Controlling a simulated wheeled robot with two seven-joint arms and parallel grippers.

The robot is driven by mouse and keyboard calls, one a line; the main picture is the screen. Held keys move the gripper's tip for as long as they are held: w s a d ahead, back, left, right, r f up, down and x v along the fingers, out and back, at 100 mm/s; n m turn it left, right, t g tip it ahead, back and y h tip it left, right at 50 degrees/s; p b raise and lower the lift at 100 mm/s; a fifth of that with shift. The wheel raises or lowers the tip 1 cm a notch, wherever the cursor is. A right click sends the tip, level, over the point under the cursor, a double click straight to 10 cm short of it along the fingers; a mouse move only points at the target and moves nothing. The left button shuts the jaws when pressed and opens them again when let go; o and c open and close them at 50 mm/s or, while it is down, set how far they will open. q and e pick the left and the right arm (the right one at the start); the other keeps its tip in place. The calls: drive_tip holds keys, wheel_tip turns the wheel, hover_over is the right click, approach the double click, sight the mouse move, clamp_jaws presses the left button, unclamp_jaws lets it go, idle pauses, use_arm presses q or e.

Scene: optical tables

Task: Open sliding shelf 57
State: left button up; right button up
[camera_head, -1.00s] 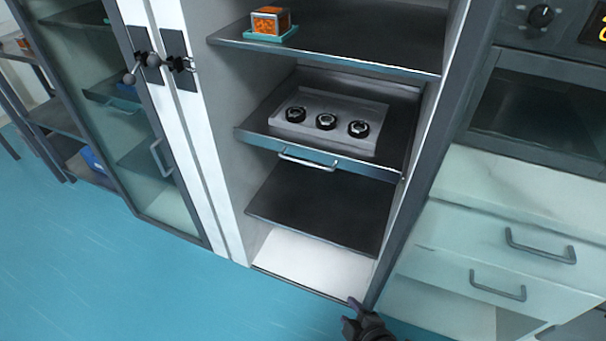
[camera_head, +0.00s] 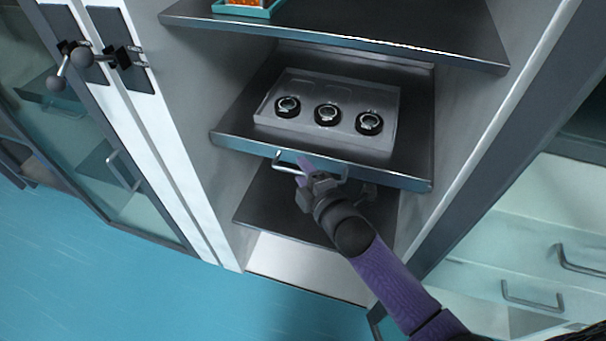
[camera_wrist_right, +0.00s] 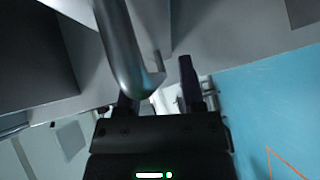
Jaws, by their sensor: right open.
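The sliding shelf (camera_head: 235,142) is a dark metal board in the open cabinet, carrying a grey tray with three dark round pieces. Its bar handle (camera_head: 284,167) is on the front edge; part of it is hidden behind my right gripper. My right gripper (camera_head: 304,170) is open at the handle, its arm coming from the lower right. In the right wrist view the handle (camera_wrist_right: 118,45) runs down close to the fingers (camera_wrist_right: 158,95), partly covering one of them. I cannot tell whether they touch. My left gripper is not in view.
A fixed shelf (camera_head: 350,25) above holds a teal tray with an orange item. A lower shelf (camera_head: 262,205) lies beneath. A glass door (camera_head: 90,125) with black latches stands at the left, and drawers (camera_head: 500,240) at the right. Blue floor (camera_head: 100,280) lies in front.

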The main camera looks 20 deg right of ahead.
drive_tip(key=shift+w, duration=0.25)
clamp_jaws()
idle(0.3)
idle(0.4)
idle(0.5)
